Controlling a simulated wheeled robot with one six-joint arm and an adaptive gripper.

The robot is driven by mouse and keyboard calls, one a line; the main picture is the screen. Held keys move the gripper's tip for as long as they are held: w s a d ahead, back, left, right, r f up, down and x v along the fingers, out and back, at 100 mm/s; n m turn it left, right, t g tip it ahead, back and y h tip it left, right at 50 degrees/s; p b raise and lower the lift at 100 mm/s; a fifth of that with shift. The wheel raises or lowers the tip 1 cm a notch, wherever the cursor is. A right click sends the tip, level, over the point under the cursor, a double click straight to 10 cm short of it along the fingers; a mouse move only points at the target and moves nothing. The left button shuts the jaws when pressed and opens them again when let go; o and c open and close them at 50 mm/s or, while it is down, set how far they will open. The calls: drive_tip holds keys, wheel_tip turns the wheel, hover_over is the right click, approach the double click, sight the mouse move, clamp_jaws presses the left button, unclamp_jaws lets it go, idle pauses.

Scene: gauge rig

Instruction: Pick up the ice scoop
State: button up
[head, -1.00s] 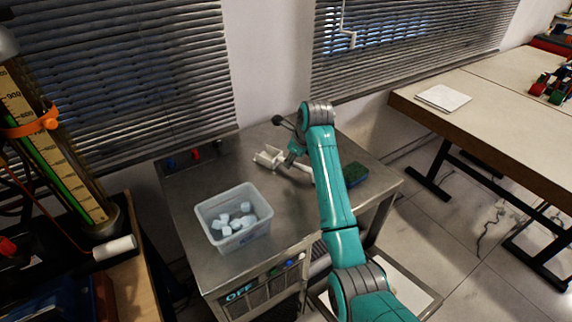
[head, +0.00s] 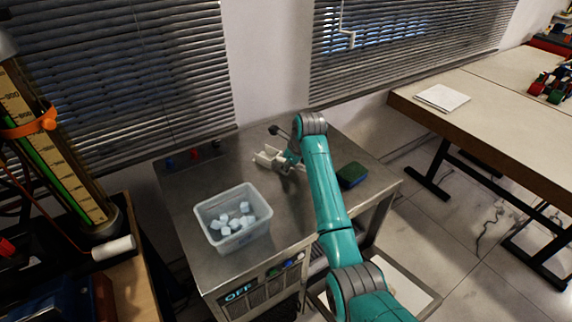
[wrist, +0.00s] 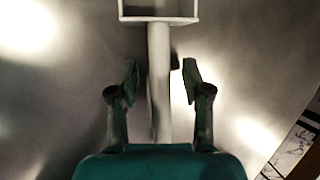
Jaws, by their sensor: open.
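The white ice scoop (head: 268,157) lies on the metal table, left of my arm in the head view. In the wrist view its pale handle (wrist: 159,80) runs up between the two fingers, and part of its squared head (wrist: 158,9) shows at the top edge. My gripper (wrist: 160,80) is open, with one finger on each side of the handle and a visible gap to each. In the head view my gripper (head: 291,165) is partly hidden by my arm. I cannot tell its exact height above the table.
A clear bin (head: 232,240) of pale ice cubes stands on the metal table (head: 190,260) at front left. A green sponge (head: 351,175) lies right of my arm. Red and blue knobs (head: 193,153) line the back left edge. A wooden workbench (head: 480,105) stands to the right.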

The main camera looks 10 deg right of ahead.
drive_tip(key=shift+f, duration=0.15)
clamp_jaws()
idle(0.4)
